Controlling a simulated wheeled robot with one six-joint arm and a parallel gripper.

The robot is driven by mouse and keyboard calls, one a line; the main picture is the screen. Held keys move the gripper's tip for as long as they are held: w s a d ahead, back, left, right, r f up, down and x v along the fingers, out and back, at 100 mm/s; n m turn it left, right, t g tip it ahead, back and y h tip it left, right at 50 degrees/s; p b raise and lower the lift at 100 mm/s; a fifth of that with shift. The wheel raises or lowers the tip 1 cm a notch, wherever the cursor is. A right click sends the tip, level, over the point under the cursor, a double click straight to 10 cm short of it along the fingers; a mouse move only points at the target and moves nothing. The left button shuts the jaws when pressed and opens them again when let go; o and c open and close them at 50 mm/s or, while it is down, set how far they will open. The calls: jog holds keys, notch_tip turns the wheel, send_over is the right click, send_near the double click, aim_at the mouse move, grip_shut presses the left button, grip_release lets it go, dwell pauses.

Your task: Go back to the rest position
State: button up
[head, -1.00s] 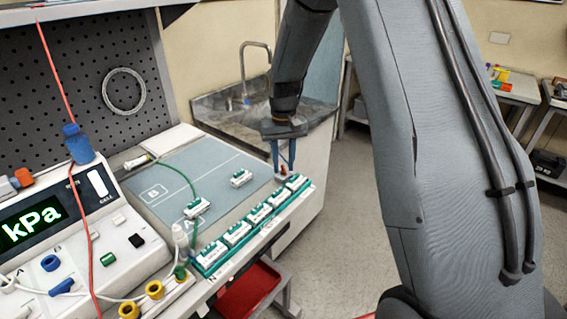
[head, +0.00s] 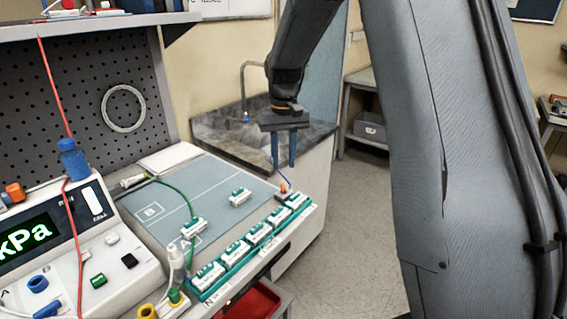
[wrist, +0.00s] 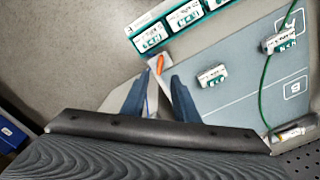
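My gripper (head: 283,166) hangs fingers-down above the right end of the green rack (head: 207,291). Its two blue fingers are apart, with nothing held between them. They also show spread in the wrist view (wrist: 158,88). A small orange-topped piece (head: 284,187) stands just below the fingertips, and also shows in the wrist view (wrist: 160,64). A thin blue line runs near it between the fingers. Several white-and-green modules (head: 235,252) sit in a row in the rack. Two more lie on the grey-blue mat (head: 165,192): one alone (head: 240,197), one by a green tube (head: 193,228).
A sink (head: 248,120) lies behind the bench. A red bin (head: 255,303) is below the front edge. Open floor (head: 350,240) lies to the right.

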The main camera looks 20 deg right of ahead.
jog(key=s+f, duration=0.2)
jog(key=s, duration=1)
jog(key=s+f+t, duration=0.1)
jog(key=s+f, duration=0.1)
jog(key=s, duration=1.1)
jog(key=shift+s+f+n, duration=0.15)
jog(key=shift+s+n, duration=0.1)
jog(key=shift+n, duration=0.05)
jog(key=shift+a, duration=0.1)
